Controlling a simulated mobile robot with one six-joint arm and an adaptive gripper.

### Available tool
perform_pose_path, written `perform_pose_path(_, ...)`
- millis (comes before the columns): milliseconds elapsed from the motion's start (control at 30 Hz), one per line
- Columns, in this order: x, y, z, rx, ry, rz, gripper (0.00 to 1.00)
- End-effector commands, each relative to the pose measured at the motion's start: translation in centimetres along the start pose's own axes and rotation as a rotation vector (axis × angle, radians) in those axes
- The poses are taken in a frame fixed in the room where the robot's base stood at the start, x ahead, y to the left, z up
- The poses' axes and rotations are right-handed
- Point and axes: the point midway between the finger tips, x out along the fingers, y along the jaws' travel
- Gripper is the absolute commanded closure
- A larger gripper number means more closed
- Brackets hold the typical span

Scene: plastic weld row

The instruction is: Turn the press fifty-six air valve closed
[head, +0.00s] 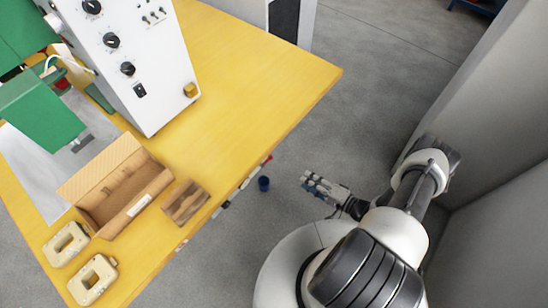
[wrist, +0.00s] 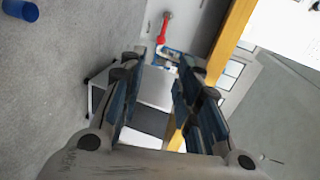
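A red handle (wrist: 163,28), which looks like the air valve's lever, shows in the wrist view ahead of my fingers, beside a pale panel. In the head view a small red part (head: 268,158) sticks out at the yellow bench's front edge. The valve's body is too small to make out. My gripper (head: 308,182) hangs over the floor to the right of that edge, apart from the red part. In the wrist view my gripper (wrist: 158,66) has its two fingers spread with an empty gap between them.
The yellow bench (head: 265,85) carries a white control box (head: 150,75), a cardboard box (head: 133,205), a brown block (head: 185,203) and two cream frames (head: 92,280). A blue cup (head: 264,184) is below the bench edge. A grey wall (head: 490,110) stands close on the right.

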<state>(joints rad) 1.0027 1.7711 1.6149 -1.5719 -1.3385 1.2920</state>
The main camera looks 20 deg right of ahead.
Motion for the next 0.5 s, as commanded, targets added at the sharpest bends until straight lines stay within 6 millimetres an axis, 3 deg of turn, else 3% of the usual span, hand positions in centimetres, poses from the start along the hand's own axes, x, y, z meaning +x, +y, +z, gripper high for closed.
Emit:
perform_pose_path(233, 1.4, 0.2, 1.0, 0.029, -0.006, -0.032, 0.69)
perform_pose_path(500, 6.8, 0.1, 1.2, 0.026, -0.01, -0.03, 0.69)
